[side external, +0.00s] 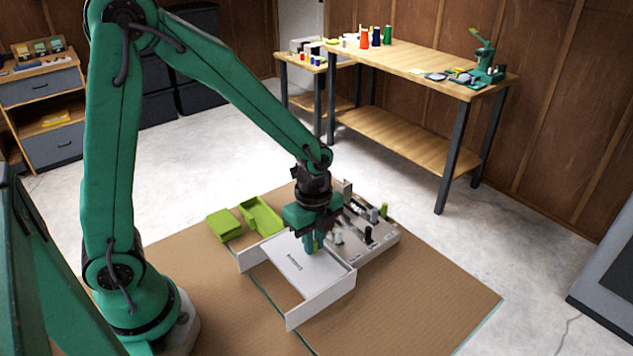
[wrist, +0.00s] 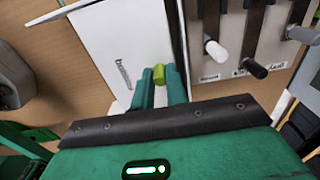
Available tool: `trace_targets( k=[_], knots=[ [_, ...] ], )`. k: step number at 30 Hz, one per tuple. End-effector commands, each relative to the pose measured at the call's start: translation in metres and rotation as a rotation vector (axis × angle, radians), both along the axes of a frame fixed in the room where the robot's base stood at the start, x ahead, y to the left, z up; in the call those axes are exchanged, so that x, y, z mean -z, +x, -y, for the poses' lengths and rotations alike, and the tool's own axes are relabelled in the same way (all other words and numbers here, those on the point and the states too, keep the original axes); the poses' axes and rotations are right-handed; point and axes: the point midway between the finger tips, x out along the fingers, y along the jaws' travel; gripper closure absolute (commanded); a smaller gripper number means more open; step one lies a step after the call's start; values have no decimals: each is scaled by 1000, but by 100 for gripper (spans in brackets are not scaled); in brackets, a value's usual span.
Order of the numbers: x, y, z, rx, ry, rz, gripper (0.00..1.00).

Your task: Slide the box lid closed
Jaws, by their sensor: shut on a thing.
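The white box lid (side external: 300,262) is a flat panel with small dark lettering, lying between two pale upright side walls (side external: 322,302) on the brown mat. The lid also shows in the wrist view (wrist: 118,45). My gripper (side external: 311,250) points down at the lid's far right part. In the wrist view its teal fingers (wrist: 159,78) are shut on a small yellow-green knob (wrist: 158,71) near the lid's edge. The fingers hide part of the knob and of the lid beneath. The brown mat shows past the lid's near edge, between the walls.
A grey rack with dark and white pegs (side external: 385,238) stands close behind the lid. An open green box (side external: 262,218) and a green block-like piece (side external: 224,226) lie to the left. The mat (side external: 420,298) is clear at the front right.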

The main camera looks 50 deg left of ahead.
Motion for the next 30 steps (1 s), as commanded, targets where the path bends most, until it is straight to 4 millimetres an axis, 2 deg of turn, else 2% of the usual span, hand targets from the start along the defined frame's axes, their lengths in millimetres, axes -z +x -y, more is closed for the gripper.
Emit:
trace_targets(
  k=[12,23,24,26,30],
  knots=[
    [-1,19,1,1,-1,6,100],
    [-1,23,1,1,-1,9,100],
    [-1,23,1,0,-2,10,78],
    [-1,22,0,0,-1,9,66],
    [-1,21,0,0,-1,6,64]
  ],
)
